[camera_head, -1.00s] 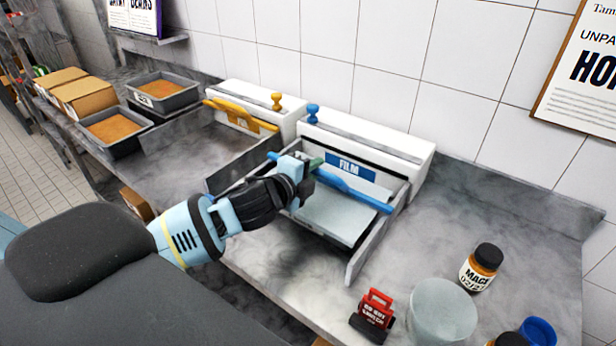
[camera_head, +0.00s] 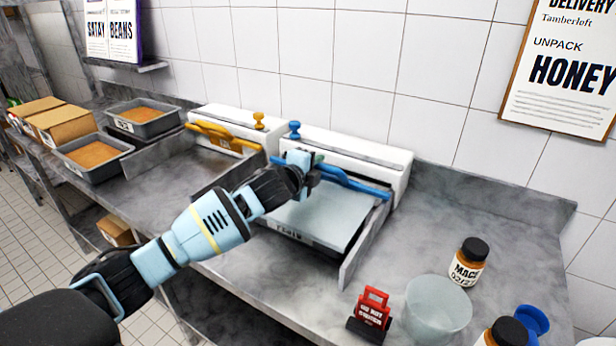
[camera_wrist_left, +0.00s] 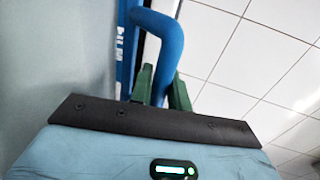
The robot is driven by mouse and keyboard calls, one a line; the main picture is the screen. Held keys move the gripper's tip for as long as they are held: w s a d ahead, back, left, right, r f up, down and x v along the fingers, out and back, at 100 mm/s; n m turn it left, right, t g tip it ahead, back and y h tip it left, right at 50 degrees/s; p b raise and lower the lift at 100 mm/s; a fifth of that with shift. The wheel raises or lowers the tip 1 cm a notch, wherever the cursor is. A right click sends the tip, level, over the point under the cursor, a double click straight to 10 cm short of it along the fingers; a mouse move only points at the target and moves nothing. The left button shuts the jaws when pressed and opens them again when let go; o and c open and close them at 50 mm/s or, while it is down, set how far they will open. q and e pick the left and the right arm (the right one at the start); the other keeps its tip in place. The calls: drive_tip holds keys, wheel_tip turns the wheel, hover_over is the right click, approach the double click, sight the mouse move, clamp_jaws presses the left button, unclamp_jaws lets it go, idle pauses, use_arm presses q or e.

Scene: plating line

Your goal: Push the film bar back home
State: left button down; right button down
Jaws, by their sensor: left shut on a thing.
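The film bar (camera_head: 358,185) is a blue rod lying across the film dispenser, close against the front of its white housing (camera_head: 350,148). A pale film sheet (camera_head: 315,215) lies in front of the bar between the dispenser's grey side walls. In the left wrist view, the bar (camera_wrist_left: 166,45) passes between the green fingertips (camera_wrist_left: 162,88), beside the blue FILM label (camera_wrist_left: 123,40). My right gripper is not in view.
A second dispenser with a yellow bar (camera_head: 222,135) stands to the left, with grey trays (camera_head: 92,172) beyond. A red lockout tag (camera_head: 372,310), a clear tub (camera_head: 437,310) and dark-lidded jars (camera_head: 468,262) stand at front right.

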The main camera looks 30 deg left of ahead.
sight(323, 174)
use_arm(q)
drive_tip(key=x, duration=0.3)
drive_tip(key=shift+w+f, duration=0.1)
drive_tip(key=shift+w, duration=0.2)
drive_tip(key=shift+r, duration=0.25)
drive_tip(key=c, duration=1.8)
unclamp_jaws()
drive_tip(key=o, duration=0.4)
drive_tip(key=shift+w, duration=0.2)
drive_tip(key=shift+o, duration=0.2)
drive_tip(key=shift+r, duration=0.1)
drive_tip(key=shift+s+r, duration=0.1)
drive_tip(key=shift+s, duration=0.1)
drive_tip(key=v, duration=0.7)
drive_tip(key=shift+s+p, duration=0.3)
